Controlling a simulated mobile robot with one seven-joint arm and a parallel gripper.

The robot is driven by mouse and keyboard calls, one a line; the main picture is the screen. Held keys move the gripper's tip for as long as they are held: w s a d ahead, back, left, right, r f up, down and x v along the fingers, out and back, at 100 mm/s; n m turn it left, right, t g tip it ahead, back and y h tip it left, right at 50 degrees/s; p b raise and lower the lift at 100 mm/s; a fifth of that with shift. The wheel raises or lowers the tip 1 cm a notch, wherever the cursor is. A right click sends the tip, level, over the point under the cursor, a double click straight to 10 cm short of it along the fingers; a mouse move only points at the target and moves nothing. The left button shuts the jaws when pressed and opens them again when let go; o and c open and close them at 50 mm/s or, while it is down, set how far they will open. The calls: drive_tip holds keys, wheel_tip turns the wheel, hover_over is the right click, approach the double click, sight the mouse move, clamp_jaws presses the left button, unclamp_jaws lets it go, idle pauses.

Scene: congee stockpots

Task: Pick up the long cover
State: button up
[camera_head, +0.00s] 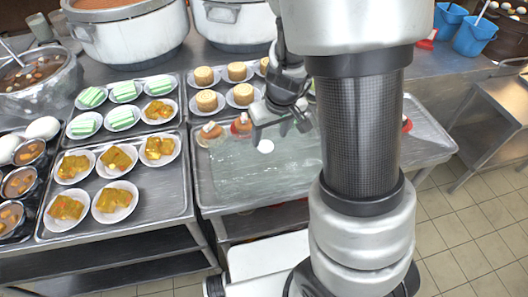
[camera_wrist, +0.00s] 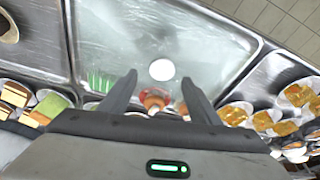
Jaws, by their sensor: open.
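The long cover (camera_head: 240,178) looks like a clear sheet over the middle steel tray, with a round white knob (camera_head: 265,146) on it. Its clear surface fills much of the upper wrist view (camera_wrist: 205,45), and the white knob (camera_wrist: 162,70) appears there between my fingertips. My gripper (camera_head: 282,131) is open and empty, near the knob at the cover's far part. Its two fingers (camera_wrist: 158,77) point towards the cover. I cannot tell the height gap between fingertips and knob. My arm hides the cover's right part in the head view.
Plates of yellow food (camera_head: 115,160) and green-and-white slices (camera_head: 123,91) fill the left trays. Round cakes (camera_head: 206,76) on plates stand behind the cover. Large pots (camera_head: 128,38) stand at the back. Blue buckets (camera_head: 475,36) are at the far right; tiled floor lies free at right.

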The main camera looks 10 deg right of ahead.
sight(266, 146)
drive_tip(key=b+x, duration=0.1)
drive_tip(key=x, duration=0.4)
drive_tip(key=shift+s+a+b, duration=0.1)
drive_tip(key=shift+a+b, duration=0.1)
drive_tip(key=shift+b, duration=0.15)
clamp_jaws()
